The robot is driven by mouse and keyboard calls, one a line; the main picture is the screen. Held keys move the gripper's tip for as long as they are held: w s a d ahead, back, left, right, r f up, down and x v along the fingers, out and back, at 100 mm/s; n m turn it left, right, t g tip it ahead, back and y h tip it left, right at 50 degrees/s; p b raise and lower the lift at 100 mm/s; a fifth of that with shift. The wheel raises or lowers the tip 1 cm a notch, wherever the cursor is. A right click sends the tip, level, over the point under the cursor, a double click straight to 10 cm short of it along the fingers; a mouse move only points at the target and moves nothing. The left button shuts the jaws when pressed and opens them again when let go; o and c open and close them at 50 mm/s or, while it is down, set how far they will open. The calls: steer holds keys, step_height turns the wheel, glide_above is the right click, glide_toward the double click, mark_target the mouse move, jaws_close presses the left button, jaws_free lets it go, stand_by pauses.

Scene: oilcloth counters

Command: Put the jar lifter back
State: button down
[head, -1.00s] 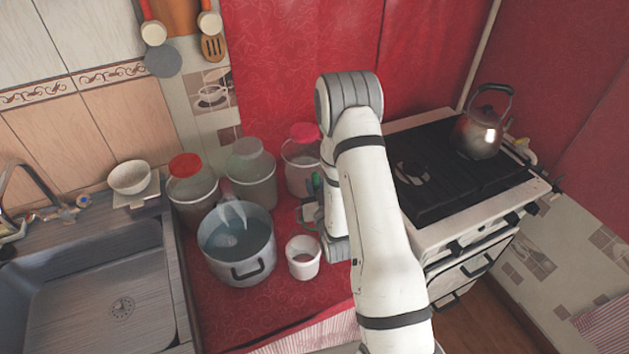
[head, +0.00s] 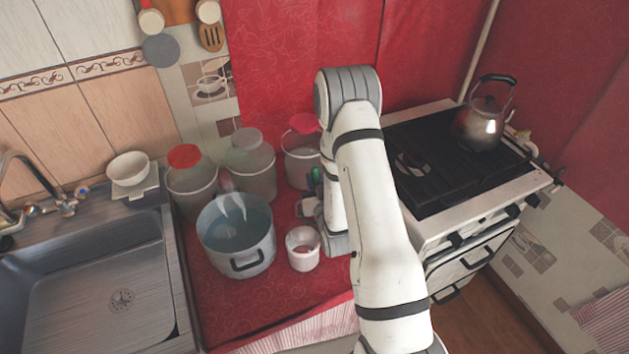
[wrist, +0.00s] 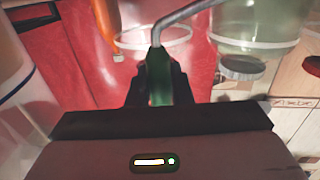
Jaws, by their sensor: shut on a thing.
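My gripper (wrist: 158,95) is shut on a green handle in the wrist view. I take it for the jar lifter (wrist: 160,75); a bent grey metal rod runs from it to the upper right. In the head view the green part (head: 317,176) shows just left of my arm, right of the pots and jars. My gripper (head: 310,208) is there mostly hidden behind my arm, above the red counter. The far end of the rod is out of the wrist view.
A grey pot of water (head: 238,262) and a small white cup (head: 303,262) stand on the red counter (head: 245,310). Several lidded jars (head: 250,175) stand behind. The stove with a kettle (head: 482,125) is right, the sink (head: 100,290) left. An orange item (wrist: 104,25) shows in the wrist view.

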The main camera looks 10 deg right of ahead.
steer(key=shift+f+b, duration=0.5)
steer(key=shift+b, duration=0.1)
steer(key=c, duration=1.2)
jaws_free()
step_height(320, 180, up, 10)
steer(key=shift+b, duration=0.8)
steer(key=shift+r, duration=0.15)
